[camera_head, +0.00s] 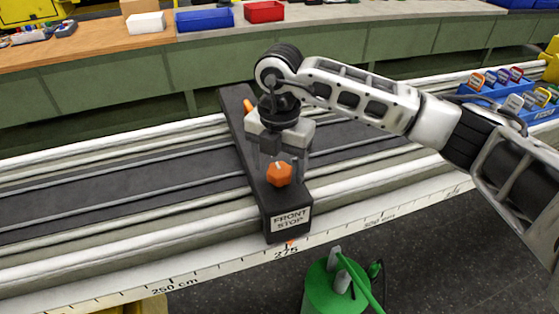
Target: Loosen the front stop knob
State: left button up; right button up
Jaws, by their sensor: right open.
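The front stop (252,172) is a long dark block lying across the rails, with a white "FRONT STOP" label (290,218) on its near end. An orange knob (279,174) sits on top of the block, behind the label. My right gripper (280,160) points down at the knob, its fingers close above or around it; I cannot tell whether they touch it. The gripper is open. My left gripper is out of view.
A scale strip (220,272) with centimetre marks runs along the near edge; a small orange pointer (290,243) sits near 275. A green cylinder (325,292) stands on the floor in front. A blue rack (490,95) of clamps is at right. Blue (205,19) and red (264,11) bins stand behind.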

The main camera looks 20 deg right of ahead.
jog(key=c, duration=1)
